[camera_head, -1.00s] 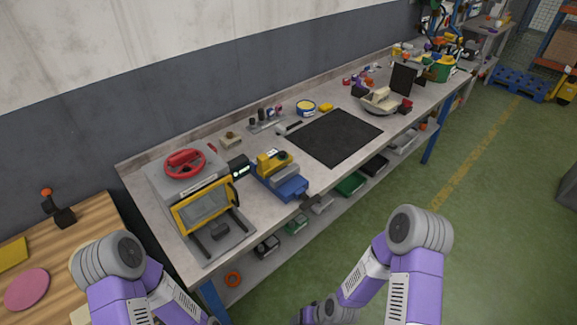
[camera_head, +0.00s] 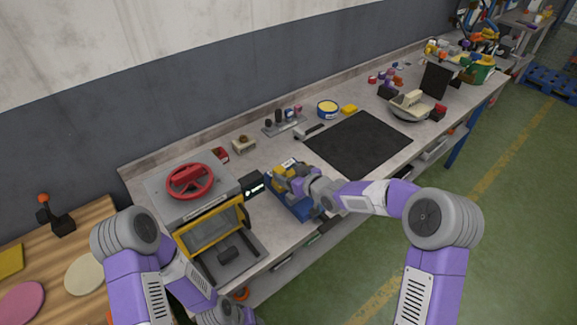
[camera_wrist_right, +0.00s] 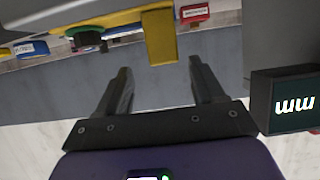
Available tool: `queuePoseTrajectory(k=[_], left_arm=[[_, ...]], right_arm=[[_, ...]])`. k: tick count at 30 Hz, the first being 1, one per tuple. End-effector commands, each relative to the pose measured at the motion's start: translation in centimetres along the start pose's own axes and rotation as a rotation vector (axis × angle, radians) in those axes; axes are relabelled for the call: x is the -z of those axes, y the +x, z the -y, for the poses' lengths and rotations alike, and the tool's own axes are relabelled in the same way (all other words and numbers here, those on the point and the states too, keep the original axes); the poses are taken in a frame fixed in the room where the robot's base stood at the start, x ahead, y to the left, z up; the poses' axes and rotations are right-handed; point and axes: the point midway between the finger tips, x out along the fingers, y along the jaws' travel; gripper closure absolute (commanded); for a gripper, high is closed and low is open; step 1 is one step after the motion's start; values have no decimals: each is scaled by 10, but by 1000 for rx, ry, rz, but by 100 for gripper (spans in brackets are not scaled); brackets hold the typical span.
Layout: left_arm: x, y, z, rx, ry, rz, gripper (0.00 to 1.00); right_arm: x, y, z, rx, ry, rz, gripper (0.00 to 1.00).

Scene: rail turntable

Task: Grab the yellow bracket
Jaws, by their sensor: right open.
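The yellow bracket (camera_head: 281,169) is at the blue vise (camera_head: 283,202) on the workbench, partly hidden by my right gripper (camera_head: 292,179). In the right wrist view the yellow bracket (camera_wrist_right: 160,38) hangs down as a flat yellow tab. My right gripper (camera_wrist_right: 160,68) is open there, one finger on each side of the tab's lower end. The fingers do not press on it; I cannot tell exactly how deep the tab reaches between them. My left arm shows at the lower left of the head view, but its gripper does not show.
A small black display (camera_head: 253,186) stands beside the vise, close to my right gripper in the wrist view (camera_wrist_right: 295,103). A machine with a red handwheel (camera_head: 190,181) and yellow-framed window is to the left. A black mat (camera_head: 358,143) lies to the right.

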Motion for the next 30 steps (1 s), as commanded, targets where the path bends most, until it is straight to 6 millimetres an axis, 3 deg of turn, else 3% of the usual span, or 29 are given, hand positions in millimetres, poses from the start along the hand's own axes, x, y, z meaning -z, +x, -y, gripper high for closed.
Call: queuePoseTrajectory(k=[16, 27, 30], left_arm=[[0, -1, 0, 0, -1, 0, 57], [0, -1, 0, 0, -1, 0, 57], [0, -1, 0, 0, -1, 0, 57]], right_arm=[[2, 63, 3, 1, 2, 3, 32], [3, 71, 3, 0, 2, 3, 32], [3, 71, 3, 0, 2, 3, 47]])
